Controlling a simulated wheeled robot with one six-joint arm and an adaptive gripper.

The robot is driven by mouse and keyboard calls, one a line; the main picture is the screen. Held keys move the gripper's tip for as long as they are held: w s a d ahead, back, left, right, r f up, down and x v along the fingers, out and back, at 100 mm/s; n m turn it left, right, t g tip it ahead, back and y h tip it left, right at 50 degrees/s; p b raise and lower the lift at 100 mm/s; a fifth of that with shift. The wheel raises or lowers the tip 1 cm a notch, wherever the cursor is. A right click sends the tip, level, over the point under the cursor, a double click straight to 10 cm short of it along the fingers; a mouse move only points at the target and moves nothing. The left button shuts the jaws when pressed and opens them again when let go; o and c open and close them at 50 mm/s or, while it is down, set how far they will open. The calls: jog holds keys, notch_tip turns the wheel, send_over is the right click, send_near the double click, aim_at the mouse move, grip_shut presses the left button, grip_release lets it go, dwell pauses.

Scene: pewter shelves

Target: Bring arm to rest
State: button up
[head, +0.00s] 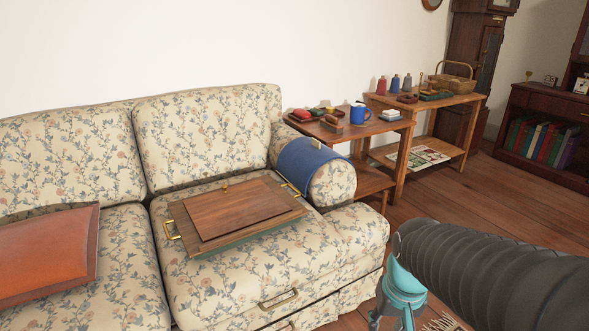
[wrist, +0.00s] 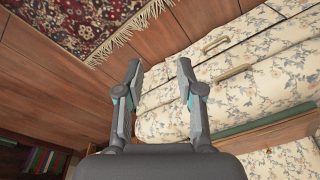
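My arm crosses the lower right of the head view, in front of the floral sofa. My gripper (wrist: 159,72) shows in the wrist view with its two fingers spread apart and nothing between them. It points down over the wooden floor (wrist: 155,45), beside the front of the sofa (wrist: 165,110). In the head view the fingertips are cut off by the lower edge.
The floral sofa (head: 215,135) bears a wooden tray (head: 290,218), an orange cushion (head: 45,255) and a blue armrest cover (head: 305,165). Wooden side tables (head: 399,150) hold a blue mug (head: 360,114) and a basket (head: 455,83). A fringed rug (wrist: 80,25) lies on the floor.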

jog(key=s+a+r+n+t+p, duration=0.1)
jog(key=s+r+t, duration=0.3)
jog(key=r, duration=0.7)
jog(key=shift+s+r+p, duration=0.15)
jog(key=shift+s+p, duration=0.6)
jog(key=shift+a, duration=0.15)
